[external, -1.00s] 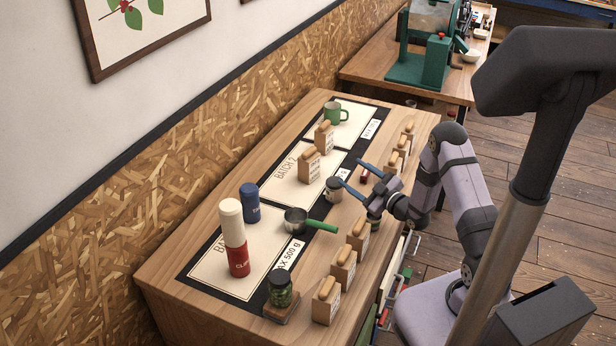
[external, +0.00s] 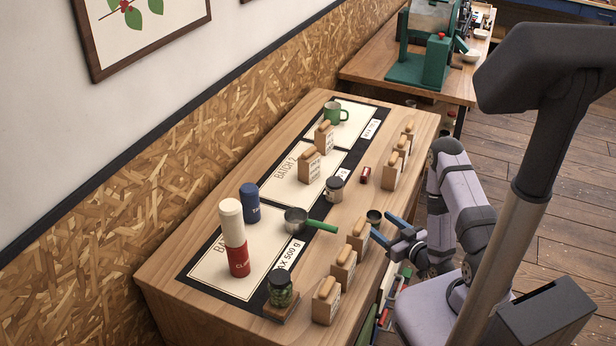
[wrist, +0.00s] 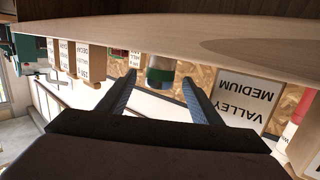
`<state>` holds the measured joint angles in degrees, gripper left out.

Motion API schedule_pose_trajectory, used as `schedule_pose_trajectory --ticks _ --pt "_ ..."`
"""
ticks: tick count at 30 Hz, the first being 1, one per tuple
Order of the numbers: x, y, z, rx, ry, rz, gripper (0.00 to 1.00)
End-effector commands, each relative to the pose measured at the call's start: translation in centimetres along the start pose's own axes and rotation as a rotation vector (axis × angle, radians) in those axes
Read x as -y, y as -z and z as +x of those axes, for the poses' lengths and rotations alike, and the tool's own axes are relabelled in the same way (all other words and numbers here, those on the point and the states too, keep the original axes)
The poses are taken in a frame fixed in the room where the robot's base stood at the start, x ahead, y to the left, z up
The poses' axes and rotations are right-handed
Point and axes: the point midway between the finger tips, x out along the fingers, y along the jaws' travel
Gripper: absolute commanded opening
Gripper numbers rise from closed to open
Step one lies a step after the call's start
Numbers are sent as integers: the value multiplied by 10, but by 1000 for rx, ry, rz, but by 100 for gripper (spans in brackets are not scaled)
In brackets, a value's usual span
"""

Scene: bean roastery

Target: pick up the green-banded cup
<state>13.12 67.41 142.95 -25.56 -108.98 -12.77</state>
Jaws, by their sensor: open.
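The green-banded cup (wrist: 160,73) shows in the wrist view, where the picture is upside down. It stands ahead of my open gripper (wrist: 159,80), in line with the gap between the two blue fingers.
Tan bags stand close by, one (external: 358,234) just left of my gripper and another (external: 389,172) further back. A green mug (external: 336,113) is at the far end.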

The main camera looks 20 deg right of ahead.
Motion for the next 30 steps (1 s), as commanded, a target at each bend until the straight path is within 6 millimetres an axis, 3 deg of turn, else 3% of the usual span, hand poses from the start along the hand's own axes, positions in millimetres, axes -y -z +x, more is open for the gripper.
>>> schedule_pose_trajectory --ticks 9,20,26,30 --pt "1 2 31 -2 1 0 59" --pt "0 0 36 -1 0 1 59" --pt "0 0 36 -1 0 1 16" --pt "0 1 36 -1 0 1 16"
